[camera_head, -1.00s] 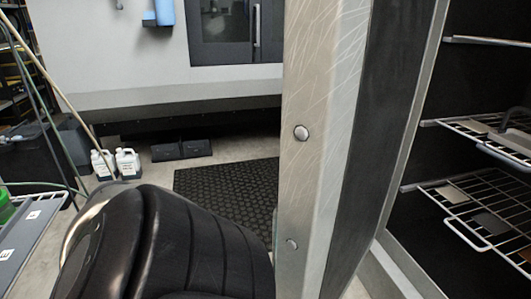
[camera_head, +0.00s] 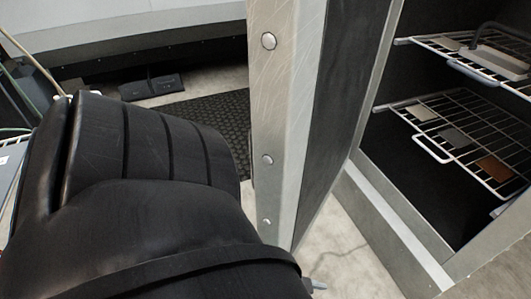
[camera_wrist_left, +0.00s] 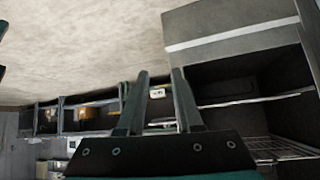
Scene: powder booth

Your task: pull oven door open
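The oven door (camera_head: 284,120) stands open, seen nearly edge-on as a tall scratched metal edge with round bolts and a dark inner face. To its right, the oven (camera_head: 400,215) shows its dark interior with wire racks; the oven opening also shows in the left wrist view (camera_wrist_left: 255,75). My black left arm crosses the lower left of the head view, in front of the door's lower edge. My left gripper (camera_wrist_left: 160,76) shows in the left wrist view with its fingers apart and nothing between them. In the head view the arm hides it. The door handle cannot be made out. My right gripper is out of view.
An upper rack (camera_head: 470,60) carries a grey piece with a dark handle, and a lower rack (camera_head: 455,135) carries several small flat plates. A black floor mat (camera_head: 212,115) lies behind the arm. Bare floor (camera_head: 345,245) shows between door and oven.

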